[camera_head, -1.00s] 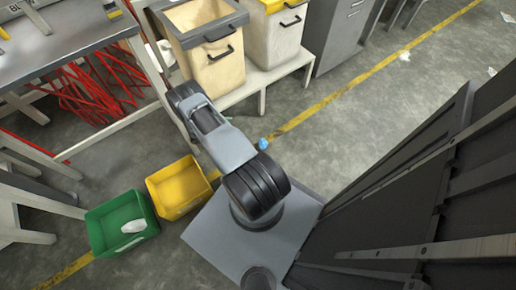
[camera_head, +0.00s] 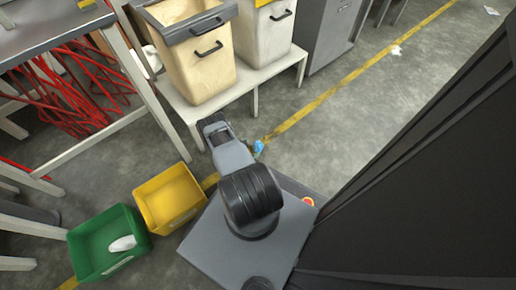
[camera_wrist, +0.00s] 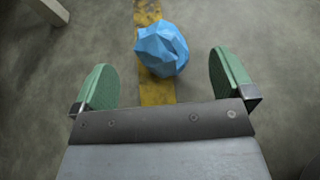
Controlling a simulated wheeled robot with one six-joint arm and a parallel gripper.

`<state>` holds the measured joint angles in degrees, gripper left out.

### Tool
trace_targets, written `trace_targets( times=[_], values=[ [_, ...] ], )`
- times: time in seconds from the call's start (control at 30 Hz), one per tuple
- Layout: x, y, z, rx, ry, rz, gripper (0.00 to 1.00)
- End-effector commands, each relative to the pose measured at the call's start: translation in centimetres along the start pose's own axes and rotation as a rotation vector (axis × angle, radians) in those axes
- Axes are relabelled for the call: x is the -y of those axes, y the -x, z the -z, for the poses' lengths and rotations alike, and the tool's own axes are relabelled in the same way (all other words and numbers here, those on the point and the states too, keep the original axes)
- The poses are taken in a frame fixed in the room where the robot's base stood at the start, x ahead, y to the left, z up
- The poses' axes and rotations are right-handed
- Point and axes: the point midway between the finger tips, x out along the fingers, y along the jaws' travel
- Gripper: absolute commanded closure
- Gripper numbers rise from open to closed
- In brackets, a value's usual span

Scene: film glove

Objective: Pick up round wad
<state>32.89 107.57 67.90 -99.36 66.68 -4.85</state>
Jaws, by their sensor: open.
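The round wad (camera_wrist: 162,48) is a crumpled, faceted blue ball on the floor. In the wrist view it lies on the yellow floor line, ahead of my gripper and roughly midway between its fingers. My gripper (camera_wrist: 163,82) is open, with its two green finger pads spread wide and nothing between them. In the head view the wad (camera_head: 259,146) shows as a small blue spot just right of my arm. My gripper is hidden behind the arm there.
A yellow bin (camera_head: 170,203) and a green bin (camera_head: 76,247) with a white item inside stand left of my base. Tall cream bins (camera_head: 197,80) stand on a low white bench (camera_head: 254,88) beyond the arm. A large dark panel (camera_head: 450,190) fills the right. Open floor (camera_head: 340,125) lies right of the wad.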

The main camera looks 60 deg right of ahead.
Motion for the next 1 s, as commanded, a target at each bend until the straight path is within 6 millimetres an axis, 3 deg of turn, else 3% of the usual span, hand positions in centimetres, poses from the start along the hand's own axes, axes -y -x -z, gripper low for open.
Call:
trace_targets(
  times=[0.17, 0.5, 0.83, 1.0],
  values=[
    [0.0, -1.1, 0.2, 0.000, -0.001, 0.002, 0.00],
    [-0.1, -5.1, 0.3, 0.001, -0.002, 0.002, 0.00],
    [-0.1, -5.5, 0.1, 0.000, 0.000, -0.001, 0.00],
    [-0.1, -5.5, 0.1, 0.000, 0.000, 0.000, 0.16]
  ],
)
